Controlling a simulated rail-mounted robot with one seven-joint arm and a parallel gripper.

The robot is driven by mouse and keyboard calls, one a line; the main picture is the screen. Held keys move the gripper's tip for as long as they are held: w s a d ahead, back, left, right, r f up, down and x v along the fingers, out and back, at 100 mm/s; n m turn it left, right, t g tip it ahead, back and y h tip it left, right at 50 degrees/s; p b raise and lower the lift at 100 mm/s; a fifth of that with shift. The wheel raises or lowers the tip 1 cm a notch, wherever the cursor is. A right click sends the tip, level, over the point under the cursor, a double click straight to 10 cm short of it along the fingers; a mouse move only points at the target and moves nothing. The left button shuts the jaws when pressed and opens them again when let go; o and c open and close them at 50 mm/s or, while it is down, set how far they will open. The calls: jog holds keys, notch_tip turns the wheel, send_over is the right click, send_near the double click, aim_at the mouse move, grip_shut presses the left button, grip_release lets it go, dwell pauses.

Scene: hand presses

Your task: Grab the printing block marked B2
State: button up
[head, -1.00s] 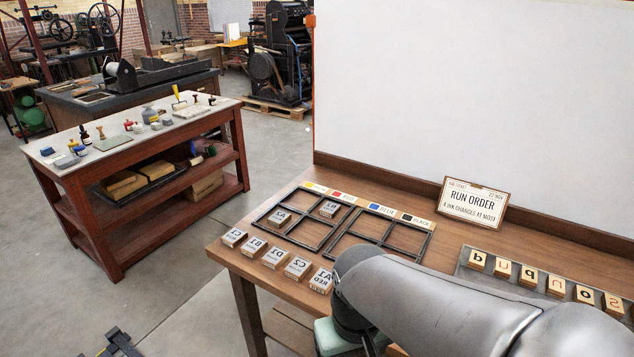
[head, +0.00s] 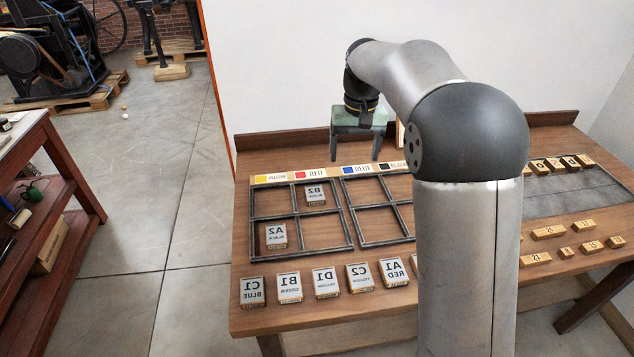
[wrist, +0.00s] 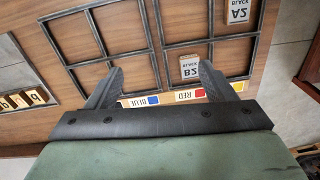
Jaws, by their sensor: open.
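The printing block B2 (head: 315,194) has a grey face with mirrored lettering and lies in the upper right compartment of the left frame (head: 349,232), below the RED label. It also shows in the wrist view (wrist: 190,68), close to one finger. The block A2 (head: 275,236) lies in the lower left compartment of the same frame. My gripper (head: 359,150) is open and empty, above the back of the bench near the blue and black labels. In the wrist view my gripper (wrist: 160,85) shows its two dark fingers spread wide.
A front row holds the blocks C1 (head: 252,291), B1 (head: 289,287), D1 (head: 326,282), C2 (head: 360,277) and A1 (head: 393,272). The right frame (head: 375,244) shows empty compartments. A tray (head: 575,195) with letter blocks stands at right. A white wall rises behind the bench.

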jog(key=w+a+f+n, duration=0.1)
jog(key=w+a+f, duration=0.5)
jog(key=w+a, duration=0.35)
send_over(315, 196)
jog(key=f, duration=1)
jog(key=shift+d+f, duration=0.25)
jog(key=shift+a+f+p, duration=0.2)
jog(key=shift+f+p, duration=0.65)
jog(key=shift+f, duration=2.4)
jog(key=c, duration=1.1)
